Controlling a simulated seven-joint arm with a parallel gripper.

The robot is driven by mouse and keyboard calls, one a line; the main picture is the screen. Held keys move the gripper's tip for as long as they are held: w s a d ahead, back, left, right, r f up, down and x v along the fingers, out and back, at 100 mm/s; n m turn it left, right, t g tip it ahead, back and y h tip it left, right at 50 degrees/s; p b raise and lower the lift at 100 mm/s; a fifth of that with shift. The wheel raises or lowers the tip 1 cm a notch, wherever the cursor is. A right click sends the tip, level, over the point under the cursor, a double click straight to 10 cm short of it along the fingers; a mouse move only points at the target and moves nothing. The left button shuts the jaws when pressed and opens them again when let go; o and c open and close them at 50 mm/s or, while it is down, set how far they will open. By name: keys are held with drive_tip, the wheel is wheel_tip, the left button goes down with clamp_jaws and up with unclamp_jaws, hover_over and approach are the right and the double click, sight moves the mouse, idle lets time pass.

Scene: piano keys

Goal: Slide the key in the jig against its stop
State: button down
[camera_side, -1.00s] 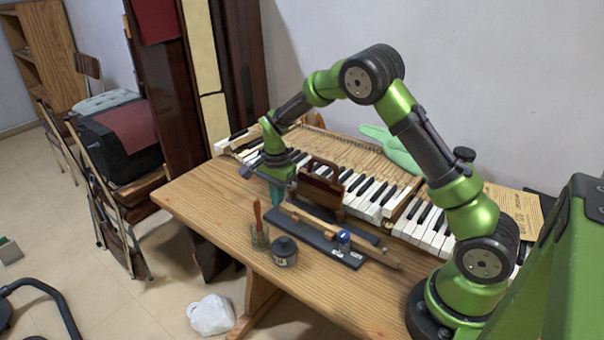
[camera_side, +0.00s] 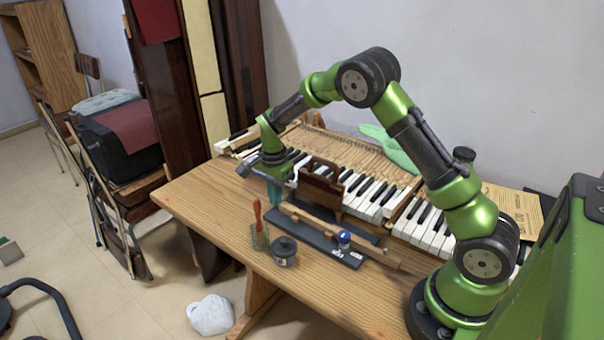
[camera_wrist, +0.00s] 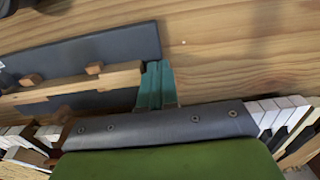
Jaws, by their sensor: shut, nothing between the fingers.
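The key is a long pale wooden bar (camera_side: 318,222) lying along the dark jig (camera_side: 345,258) on the table. In the wrist view the key (camera_wrist: 75,84) runs leftward over the grey jig (camera_wrist: 100,46), with small wooden blocks along it. My gripper (camera_side: 275,196) has teal fingers, shut and empty, pointing down at the key's left end in the side view. In the wrist view the fingers (camera_wrist: 155,82) are right beside the key's near end; I cannot tell if they touch it. The stop is not clearly distinguishable.
A jar with a red-handled tool (camera_side: 259,232) and a dark lidded pot (camera_side: 285,252) stand in front of the jig. A blue-topped item (camera_side: 343,239) is on the jig. A brown wooden carrier (camera_side: 322,185) and the keyboard (camera_side: 375,190) are behind. The table's left is clear.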

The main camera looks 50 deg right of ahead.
wheel_tip(320, 180, up, 7)
idle(0.8)
drive_tip(key=n, duration=0.1)
drive_tip(key=s+f+n, duration=0.1)
drive_tip(key=shift+s+a+n, duration=0.2)
drive_tip(key=shift+s+n, duration=0.05)
drive_tip(key=shift+n, duration=0.05)
drive_tip(key=s+a+r+n+t+y, duration=0.1)
drive_tip(key=s+a+r+n+t, duration=0.2)
drive_tip(key=s+r, duration=0.5)
drive_tip(key=s+a+r+n+t+y, duration=0.1)
drive_tip(key=s+a+r+n+t, duration=0.3)
drive_tip(key=s, duration=1.1)
wheel_tip(320, 180, up, 4)
drive_tip(key=a+n, duration=0.2)
drive_tip(key=n, duration=0.2)
drive_tip(key=shift+s, duration=0.15)
